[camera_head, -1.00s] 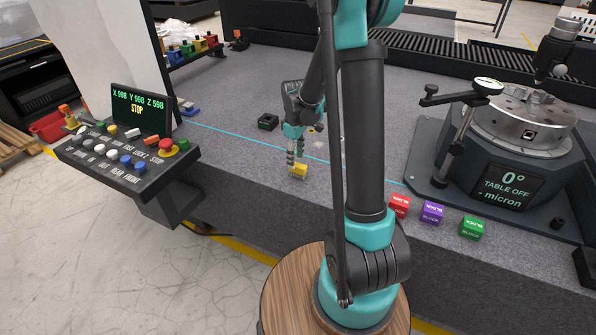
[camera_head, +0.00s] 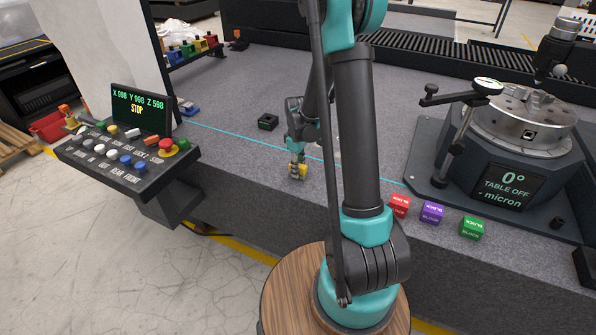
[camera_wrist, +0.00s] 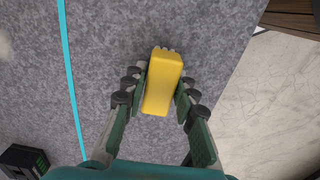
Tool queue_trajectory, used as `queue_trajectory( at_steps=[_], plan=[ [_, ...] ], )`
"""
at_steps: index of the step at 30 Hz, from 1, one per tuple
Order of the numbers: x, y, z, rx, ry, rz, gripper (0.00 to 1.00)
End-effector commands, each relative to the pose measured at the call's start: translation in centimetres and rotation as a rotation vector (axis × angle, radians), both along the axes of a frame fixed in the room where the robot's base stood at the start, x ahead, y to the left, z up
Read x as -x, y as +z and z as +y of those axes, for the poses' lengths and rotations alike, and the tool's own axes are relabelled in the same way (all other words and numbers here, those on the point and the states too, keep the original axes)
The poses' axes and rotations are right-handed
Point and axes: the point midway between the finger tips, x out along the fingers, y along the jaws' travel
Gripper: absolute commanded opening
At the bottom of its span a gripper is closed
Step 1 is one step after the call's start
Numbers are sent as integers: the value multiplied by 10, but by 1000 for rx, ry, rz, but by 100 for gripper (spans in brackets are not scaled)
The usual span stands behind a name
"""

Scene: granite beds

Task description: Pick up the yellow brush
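The yellow brush (camera_head: 298,172) lies on the grey granite bed near its front edge. In the wrist view the brush (camera_wrist: 161,84) is a rounded yellow block with pale bristles showing at its far end. My gripper (camera_head: 297,170) points down over the brush. In the wrist view my gripper (camera_wrist: 162,92) is open, with one finger on each side of the brush. The finger pads are very close to its sides; I cannot tell whether they touch. The fingertips partly hide the brush in the head view.
A small black box (camera_head: 268,122) lies behind and left of my gripper. Red (camera_head: 399,205), purple (camera_head: 432,212) and green (camera_head: 471,227) blocks sit along the front edge to the right. A rotary table (camera_head: 505,165) stands at the right, and a control panel (camera_head: 130,157) at the left.

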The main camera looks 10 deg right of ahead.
Motion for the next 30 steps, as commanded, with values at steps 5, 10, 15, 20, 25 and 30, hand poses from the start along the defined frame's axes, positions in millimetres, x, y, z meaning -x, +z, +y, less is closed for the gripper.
queue_trajectory(
  at_steps=[5,10,15,20,25,30],
  plan=[
    [0,0,0,0,0,0,2],
    [0,0,0,0,0,0,0],
    [0,2,0,0,0,0,0],
    [0,10,0,0,0,0,0],
    [1,32,0,0,0,0,0],
    [1,75,0,0,0,0,0]
  ],
)
